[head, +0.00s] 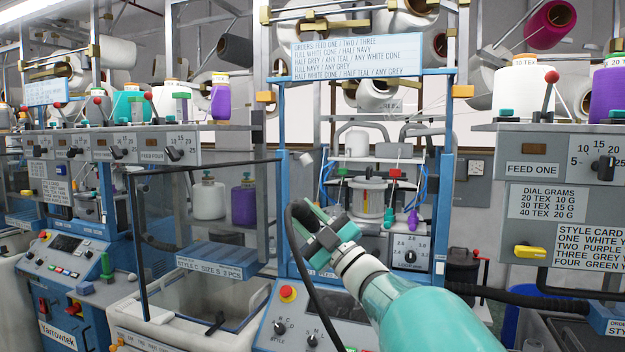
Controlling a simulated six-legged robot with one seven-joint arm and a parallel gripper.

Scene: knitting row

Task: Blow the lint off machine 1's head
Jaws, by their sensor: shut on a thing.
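My gripper (316,238) is in front of the middle knitting machine, at the lower left of its open bay. Its jaws are shut on the end of a black hose (294,224), which loops up and then hangs down in front of the control panel. The hose's tip and any nozzle are mostly hidden by the jaws. The machine's head (369,197), a grey round cylinder with yellowish parts, stands in the bay behind and right of my gripper, apart from it. Lint on it is too small to make out. No machine number is readable.
A clear-panelled guard frame (215,165) stands to the left, above a grey bin (180,302). A control panel with a red button (287,293) lies below my gripper. Blue tubes and yarn cones surround the bay.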

